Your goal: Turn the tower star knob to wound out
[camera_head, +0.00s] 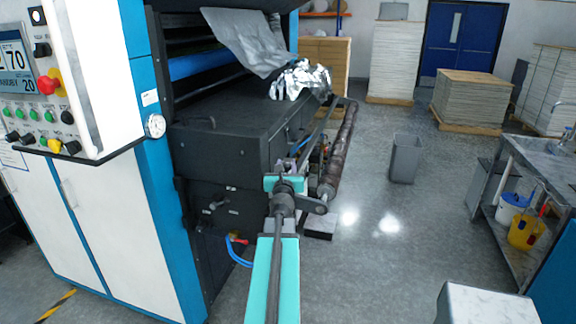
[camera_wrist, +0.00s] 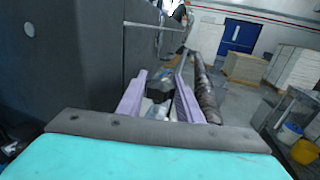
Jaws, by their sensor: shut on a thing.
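My gripper (camera_wrist: 160,88) reaches forward along the dark machine's right side, with its two lavender fingers on either side of a small black knob (camera_wrist: 160,84). It is shut on this knob, which I take to be the tower star knob. The knob's lobes and any marking of its setting are too small to read. In the head view my gripper (camera_head: 293,165) is small, at the machine's near right corner, and my own wrist largely hides the knob there.
The dark machine housing (camera_head: 215,150) stands close on the left. A long dark roller (camera_head: 340,150) runs beside it on the right. Crumpled foil (camera_head: 300,80) lies on top. A grey bin (camera_head: 405,158) stands on open floor, and a metal bench (camera_head: 545,165) is at right.

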